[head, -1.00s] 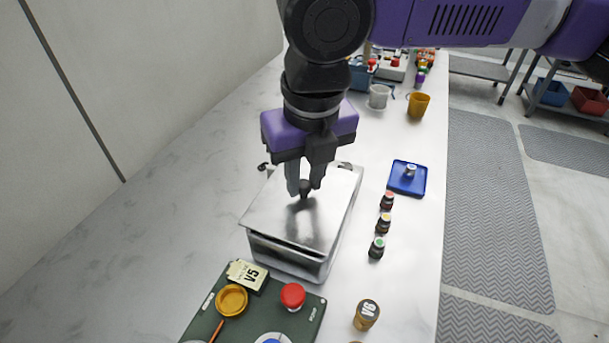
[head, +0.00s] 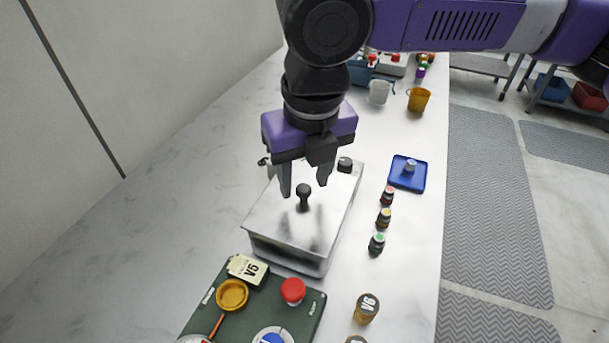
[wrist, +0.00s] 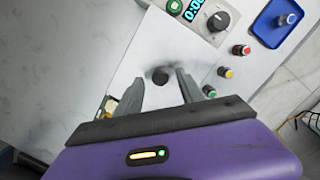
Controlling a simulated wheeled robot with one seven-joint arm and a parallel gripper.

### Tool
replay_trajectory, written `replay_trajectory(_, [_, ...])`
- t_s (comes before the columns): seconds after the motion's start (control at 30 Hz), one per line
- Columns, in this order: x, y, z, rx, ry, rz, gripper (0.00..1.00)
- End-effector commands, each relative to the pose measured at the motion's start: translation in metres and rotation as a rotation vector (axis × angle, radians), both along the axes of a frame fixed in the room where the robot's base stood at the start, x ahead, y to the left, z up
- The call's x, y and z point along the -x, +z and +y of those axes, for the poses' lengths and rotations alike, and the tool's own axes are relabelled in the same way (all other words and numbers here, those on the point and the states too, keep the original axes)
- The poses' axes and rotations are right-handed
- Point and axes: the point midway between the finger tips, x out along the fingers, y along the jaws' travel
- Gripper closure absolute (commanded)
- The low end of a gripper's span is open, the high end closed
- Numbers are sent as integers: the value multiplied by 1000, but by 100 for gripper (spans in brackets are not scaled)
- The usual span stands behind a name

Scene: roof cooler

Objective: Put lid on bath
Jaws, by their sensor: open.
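The silver metal lid (head: 285,225) lies flat on top of the steel bath (head: 290,258) and covers its opening. A black knob (head: 303,192) stands up from the middle of the lid. My gripper (head: 303,186) is open, with one finger on each side of the knob and apart from it. In the wrist view, the lid (wrist: 150,100) and its knob (wrist: 160,76) show between the spread fingers of my gripper (wrist: 160,88). The bath's control panel (wrist: 200,18) with a dial and digital display shows beyond the lid.
Several small vials (head: 384,218) stand right of the bath, near a blue tray (head: 407,174). A green mat (head: 290,318) holds a red-capped item (head: 293,290) and an amber dish (head: 232,295) in front. Mugs stand behind. The counter left of the bath is clear.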

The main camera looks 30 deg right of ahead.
Motion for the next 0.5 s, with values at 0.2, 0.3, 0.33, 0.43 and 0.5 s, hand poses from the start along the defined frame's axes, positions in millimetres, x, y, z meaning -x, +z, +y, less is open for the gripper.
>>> replay_trajectory(0.2, [1,29,1,-1,0,-3,55])
replay_trajectory(0.3, [5,51,1,-1,0,-3,55])
replay_trajectory(0.33, [6,58,2,-2,0,-4,55])
replay_trajectory(0.43, [9,79,2,-1,0,-3,55])
replay_trajectory(0.5, [11,93,2,-2,0,-2,55])
